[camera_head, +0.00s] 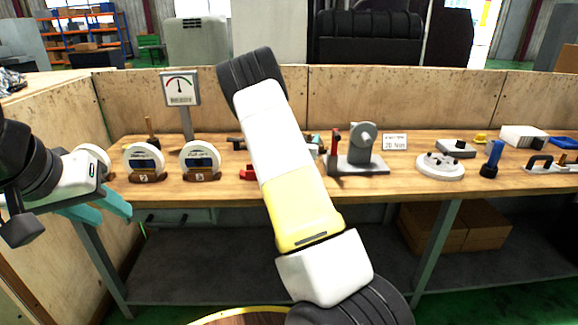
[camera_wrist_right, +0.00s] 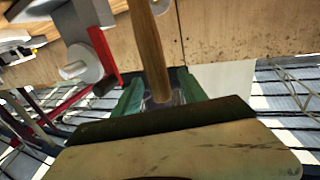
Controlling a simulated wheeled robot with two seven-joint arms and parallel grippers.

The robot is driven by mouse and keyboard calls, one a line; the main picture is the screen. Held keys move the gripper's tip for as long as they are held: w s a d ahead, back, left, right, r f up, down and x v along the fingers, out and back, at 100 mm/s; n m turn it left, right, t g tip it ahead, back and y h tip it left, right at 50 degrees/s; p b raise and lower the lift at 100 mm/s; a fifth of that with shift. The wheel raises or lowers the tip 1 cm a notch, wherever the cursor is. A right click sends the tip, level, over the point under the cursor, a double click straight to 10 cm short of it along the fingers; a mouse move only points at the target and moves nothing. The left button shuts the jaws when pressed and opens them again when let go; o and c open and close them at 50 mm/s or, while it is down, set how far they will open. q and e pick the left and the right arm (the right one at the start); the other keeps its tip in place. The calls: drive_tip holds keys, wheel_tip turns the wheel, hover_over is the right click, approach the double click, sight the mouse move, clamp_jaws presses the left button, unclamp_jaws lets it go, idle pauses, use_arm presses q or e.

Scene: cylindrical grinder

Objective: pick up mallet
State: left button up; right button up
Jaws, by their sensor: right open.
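In the right wrist view, a wooden handle (camera_wrist_right: 148,45), which looks like the mallet's, runs down from the top edge to between the teal fingers of my right gripper (camera_wrist_right: 160,93). The fingers are open, one on each side of the handle; I cannot tell whether either touches it. The mallet's head is not clearly visible. In the head view, my right arm hides its gripper and that part of the bench. My left gripper (camera_head: 112,212) is at the left, in front of the bench, with its teal fingers apart and nothing seen between them.
A wooden panel (camera_head: 400,95) stands behind.

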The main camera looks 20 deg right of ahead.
clamp_jaws()
idle(1.3)
